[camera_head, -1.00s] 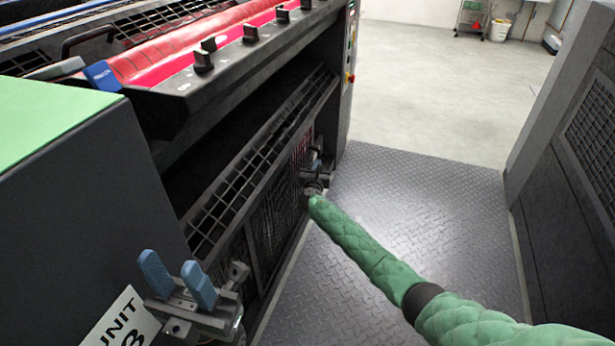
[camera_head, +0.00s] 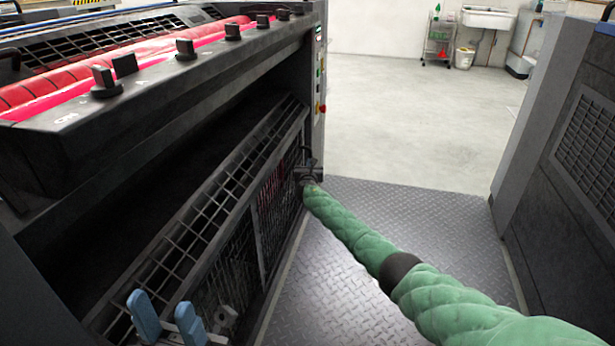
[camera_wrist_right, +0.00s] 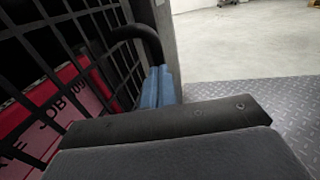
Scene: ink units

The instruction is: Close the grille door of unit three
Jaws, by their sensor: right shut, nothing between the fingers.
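The grille door (camera_head: 268,150) is a dark barred frame along the machine's lower front. It leans outward below a dark opening, and mesh panels are under its upper edge. In the right wrist view, the grille (camera_wrist_right: 75,45) has red material with lettering behind it and a curved dark handle (camera_wrist_right: 150,42). My right gripper (camera_head: 308,172) is at the door's far end; its blue fingers (camera_wrist_right: 160,86) are shut and empty beside the handle. I cannot tell if they touch it. My left gripper (camera_head: 162,308) is at the lower left, fingers apart, in front of the grille's near end.
A ledge with black knobs (camera_head: 186,48) and red rollers is above the opening. A control post (camera_head: 319,75) stands at the machine's far end. A diamond-plate walkway (camera_head: 400,215) runs between this machine and another dark unit (camera_head: 545,180) at right. Open floor and a sink (camera_head: 488,17) are beyond.

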